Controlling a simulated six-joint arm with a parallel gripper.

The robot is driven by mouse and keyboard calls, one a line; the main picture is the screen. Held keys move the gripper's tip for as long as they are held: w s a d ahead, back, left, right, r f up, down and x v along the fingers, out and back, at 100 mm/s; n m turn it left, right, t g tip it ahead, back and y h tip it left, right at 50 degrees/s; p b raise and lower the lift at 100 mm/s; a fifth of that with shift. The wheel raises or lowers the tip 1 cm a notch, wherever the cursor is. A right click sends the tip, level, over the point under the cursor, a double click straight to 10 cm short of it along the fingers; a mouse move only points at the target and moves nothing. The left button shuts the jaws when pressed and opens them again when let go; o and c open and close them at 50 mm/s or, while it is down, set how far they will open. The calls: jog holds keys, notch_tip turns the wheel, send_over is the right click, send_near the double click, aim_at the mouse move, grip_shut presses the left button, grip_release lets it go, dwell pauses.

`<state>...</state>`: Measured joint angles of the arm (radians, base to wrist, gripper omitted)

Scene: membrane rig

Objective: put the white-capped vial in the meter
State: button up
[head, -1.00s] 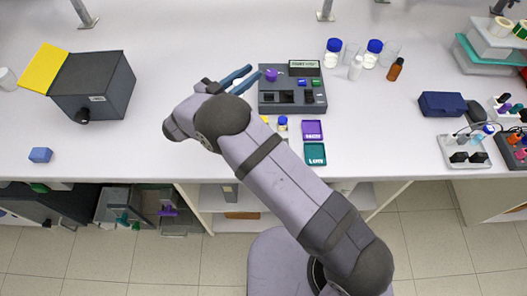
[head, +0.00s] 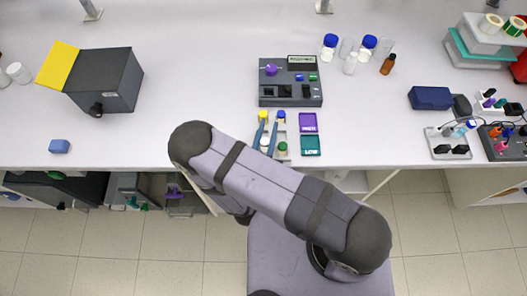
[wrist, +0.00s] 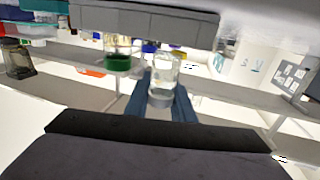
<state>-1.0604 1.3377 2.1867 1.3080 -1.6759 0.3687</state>
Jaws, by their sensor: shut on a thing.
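The meter (head: 290,92) is a dark grey box with a purple knob, a small display and dark openings on its top. My gripper (head: 268,131) is in front of it, its blue fingers shut on the white-capped vial (head: 265,142). In the wrist view the clear vial (wrist: 164,74) sits between the fingertips (wrist: 162,98), its pale cap toward the bottom of the picture. I cannot tell whether it is clear of its stand.
Close by are a green-capped vial (head: 283,147), a yellow-capped vial (head: 263,116) and a blue-capped vial (head: 281,116). Purple (head: 308,122) and teal (head: 310,145) mats lie to the right. More bottles (head: 368,46) stand behind right.

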jog(key=shift+a+r+y, duration=0.15)
jog(key=shift+a+y, duration=0.15)
jog(key=shift+f+b, duration=1.15)
jog(key=shift+f, duration=0.35)
jog(key=shift+f, duration=0.1)
jog(key=shift+f, duration=0.15)
jog(key=o, duration=0.7)
jog(key=shift+o, duration=0.2)
jog(key=shift+r, duration=0.2)
